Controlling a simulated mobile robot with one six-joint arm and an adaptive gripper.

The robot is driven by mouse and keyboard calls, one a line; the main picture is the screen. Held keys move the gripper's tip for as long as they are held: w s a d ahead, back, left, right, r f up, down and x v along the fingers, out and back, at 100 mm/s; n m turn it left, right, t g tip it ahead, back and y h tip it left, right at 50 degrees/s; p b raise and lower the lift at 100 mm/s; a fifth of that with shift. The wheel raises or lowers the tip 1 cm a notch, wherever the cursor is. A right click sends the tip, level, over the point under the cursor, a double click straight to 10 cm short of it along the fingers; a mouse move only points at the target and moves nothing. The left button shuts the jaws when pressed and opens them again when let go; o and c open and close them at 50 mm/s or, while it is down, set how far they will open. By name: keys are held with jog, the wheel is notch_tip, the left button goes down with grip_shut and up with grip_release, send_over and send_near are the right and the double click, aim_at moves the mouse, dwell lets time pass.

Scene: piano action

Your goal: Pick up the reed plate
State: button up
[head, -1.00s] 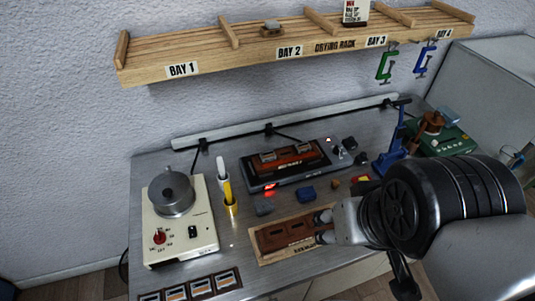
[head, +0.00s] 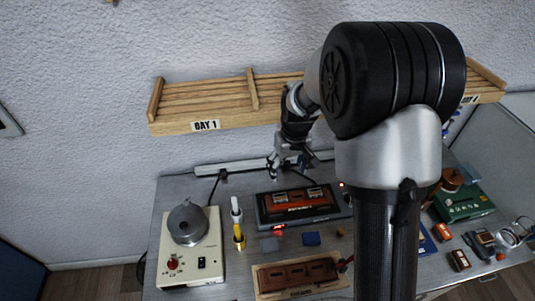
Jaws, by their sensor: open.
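My gripper (head: 292,166) is open and points down, with nothing visible between its fingers. It hangs in front of the wall rail, above the back of a black device with an orange-red top (head: 296,207). Two small grey metal pieces (head: 314,191) sit on that top; I cannot tell whether either is the reed plate. A brown block with recesses (head: 298,274) lies on a light wooden board (head: 262,283) at the bench front. No part can be named as the reed plate with certainty.
A cream hotplate-like unit (head: 205,262) with a grey pot (head: 187,222) stands left. White and yellow sticks stand in a brass holder (head: 239,240). A wooden drying rack (head: 205,100) hangs above the bench. A green box (head: 464,205) stands right. My arm hides part of the bench.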

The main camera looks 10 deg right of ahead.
jog(key=w+f, duration=0.1)
jog(key=f, duration=0.1)
send_over(280, 197)
jog(key=s, duration=0.1)
notch_tip(280, 197, down, 12)
jog(key=shift+d+r, duration=0.1)
jog(key=shift+r, duration=0.15)
jog(key=f, duration=0.3)
jog(key=w+f, duration=0.1)
jog(key=f, duration=0.1)
jog(key=shift+f, duration=0.3)
jog(key=shift+c, duration=0.4)
jog(key=shift+s, duration=0.15)
jog(key=c, duration=1)
